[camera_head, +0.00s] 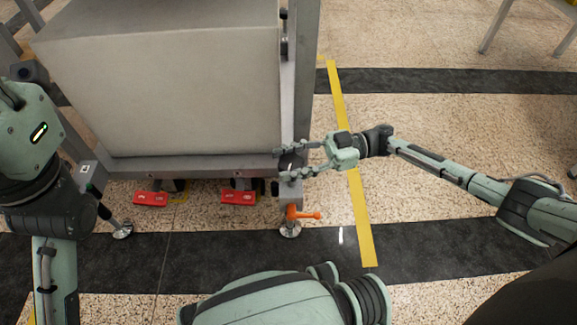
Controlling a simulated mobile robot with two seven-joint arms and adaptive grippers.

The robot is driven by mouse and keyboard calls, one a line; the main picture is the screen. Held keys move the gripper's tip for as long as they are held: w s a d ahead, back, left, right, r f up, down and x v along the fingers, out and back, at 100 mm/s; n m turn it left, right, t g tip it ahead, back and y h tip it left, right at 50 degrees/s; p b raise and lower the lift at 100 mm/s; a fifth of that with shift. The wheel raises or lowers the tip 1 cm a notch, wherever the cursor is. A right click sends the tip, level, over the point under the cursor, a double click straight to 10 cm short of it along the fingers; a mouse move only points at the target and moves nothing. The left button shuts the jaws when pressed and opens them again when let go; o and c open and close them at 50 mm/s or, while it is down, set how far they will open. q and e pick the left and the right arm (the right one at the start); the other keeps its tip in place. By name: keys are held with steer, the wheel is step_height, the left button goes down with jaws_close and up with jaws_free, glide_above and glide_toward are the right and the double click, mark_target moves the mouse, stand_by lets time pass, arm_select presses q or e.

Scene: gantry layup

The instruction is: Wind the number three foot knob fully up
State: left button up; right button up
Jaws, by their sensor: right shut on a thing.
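A dark round knob (290,162) with a small pale mark sits at the lower right corner of the grey frame, by the upright post. My right gripper (291,161) comes in from the right, and its two fingers are closed around this knob, one on the far side and one on the near side. Below it a levelling foot (290,230) with an orange lever (304,214) stands on the dark floor strip. I cannot read any number on the knob. My left arm is at the left edge, but its gripper does not show.
A large grey box (180,80) fills the frame above. Two red pedals (150,198) (238,197) are under its lower rail. Another foot (122,230) stands at the left. A yellow floor line (360,215) runs beneath my right arm. The floor to the right is mostly open.

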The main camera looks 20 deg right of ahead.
steer(key=shift+n+g, duration=0.6)
steer(key=shift+g, duration=0.7)
steer(key=o, duration=1.2)
steer(key=d, duration=0.4)
steer(key=w+d, duration=0.1)
steer(key=d, duration=0.6)
steer(key=shift+w+d, duration=0.2)
steer(key=shift+d, duration=0.2)
